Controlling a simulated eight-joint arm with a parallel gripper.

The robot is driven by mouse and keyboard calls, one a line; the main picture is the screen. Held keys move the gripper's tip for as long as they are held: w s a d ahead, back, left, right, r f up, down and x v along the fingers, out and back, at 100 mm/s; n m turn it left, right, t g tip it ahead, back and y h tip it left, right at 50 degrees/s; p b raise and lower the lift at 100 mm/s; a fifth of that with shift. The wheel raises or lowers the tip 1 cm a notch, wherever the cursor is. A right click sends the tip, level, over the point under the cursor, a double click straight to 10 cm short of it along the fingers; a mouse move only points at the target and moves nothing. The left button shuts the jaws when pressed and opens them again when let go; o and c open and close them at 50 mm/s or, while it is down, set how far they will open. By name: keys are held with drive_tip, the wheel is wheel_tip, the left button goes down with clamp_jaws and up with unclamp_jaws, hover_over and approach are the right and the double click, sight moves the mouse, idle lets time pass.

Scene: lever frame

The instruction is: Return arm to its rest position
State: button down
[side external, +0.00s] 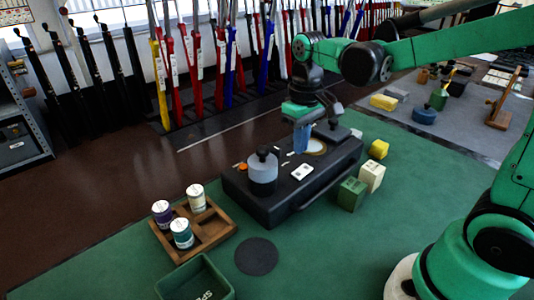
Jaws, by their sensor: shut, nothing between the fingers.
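My gripper (301,140) points down from the end of my green and black arm, above the middle of a black case (292,212). Its fingers look closed together, with nothing seen between them. A grey-blue cylinder with a black knob (263,172) stands on the case to the left of my gripper. A round pale disc with a yellowish rim (315,146) lies on the case just right of the fingers, partly behind them. I cannot tell whether the fingertips touch the case top.
A wooden tray (212,238) with several small jars stands at left. A green bin (196,283) and a dark round pad (256,257) are in front. Green (351,193), cream (371,176) and yellow (379,149) blocks sit right of the case. Upright levers (190,60) line the back.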

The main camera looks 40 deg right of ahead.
drive_tip(key=shift+r, duration=0.85)
drive_tip(key=shift+s+a+r+t, duration=0.1)
drive_tip(key=shift+s+a+t, duration=0.05)
drive_tip(key=shift+s+t, duration=0.15)
drive_tip(key=shift+s+a+t, duration=0.4)
drive_tip(key=shift+s+t, duration=0.25)
drive_tip(key=shift+t, duration=0.45)
drive_tip(key=shift+s+a+t, duration=0.45)
drive_tip(key=shift+s+t, duration=0.25)
drive_tip(key=shift+t, duration=0.4)
drive_tip(key=shift+s+a+t, duration=0.4)
drive_tip(key=shift+s+t, duration=0.25)
drive_tip(key=shift+t, duration=0.45)
